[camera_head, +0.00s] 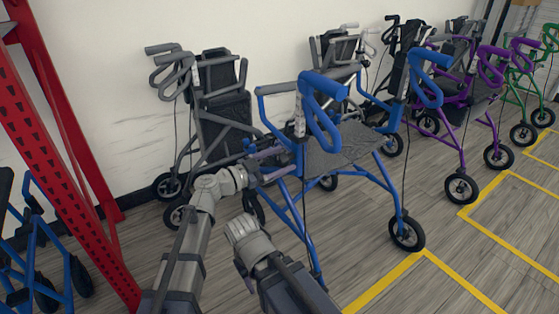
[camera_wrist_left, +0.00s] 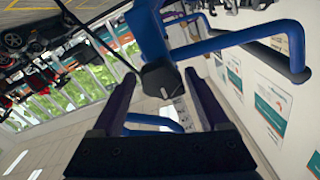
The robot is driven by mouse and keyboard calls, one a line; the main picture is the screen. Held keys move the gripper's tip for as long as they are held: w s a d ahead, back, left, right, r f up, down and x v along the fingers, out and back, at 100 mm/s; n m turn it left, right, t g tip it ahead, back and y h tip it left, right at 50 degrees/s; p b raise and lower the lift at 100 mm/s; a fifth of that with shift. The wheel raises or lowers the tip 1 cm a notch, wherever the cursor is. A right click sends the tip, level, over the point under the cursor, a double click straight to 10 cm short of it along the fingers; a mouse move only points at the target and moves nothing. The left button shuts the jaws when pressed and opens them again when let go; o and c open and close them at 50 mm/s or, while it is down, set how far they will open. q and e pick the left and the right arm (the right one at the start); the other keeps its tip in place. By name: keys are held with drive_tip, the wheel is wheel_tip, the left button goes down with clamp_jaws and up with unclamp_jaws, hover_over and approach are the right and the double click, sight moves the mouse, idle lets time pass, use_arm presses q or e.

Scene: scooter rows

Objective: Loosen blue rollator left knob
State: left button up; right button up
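The blue rollator (camera_head: 385,185) stands unfolded in front of me, with looped blue handles and a grey mesh seat. My left gripper (camera_head: 280,160) is at its near-side frame, below the handle. In the left wrist view, a dark, faceted knob (camera_wrist_left: 162,81) with a small pale mark sits on the blue frame. My left gripper (camera_wrist_left: 158,86) is open, its two fingers on either side of the knob, with gaps visible. I cannot tell how deep the knob sits between them. The knob is not discernible in the head view. My right arm shows low in the middle; its fingers are not visible.
A grey rollator (camera_head: 222,110) stands close behind, against the white wall. Purple (camera_head: 455,100) and green (camera_head: 525,85) rollators stand to the right. A red rack post (camera_head: 60,150) is at left. Yellow floor lines (camera_head: 400,275) border open floor at lower right.

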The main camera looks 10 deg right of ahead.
use_arm(q)
clamp_jaws()
idle(0.4)
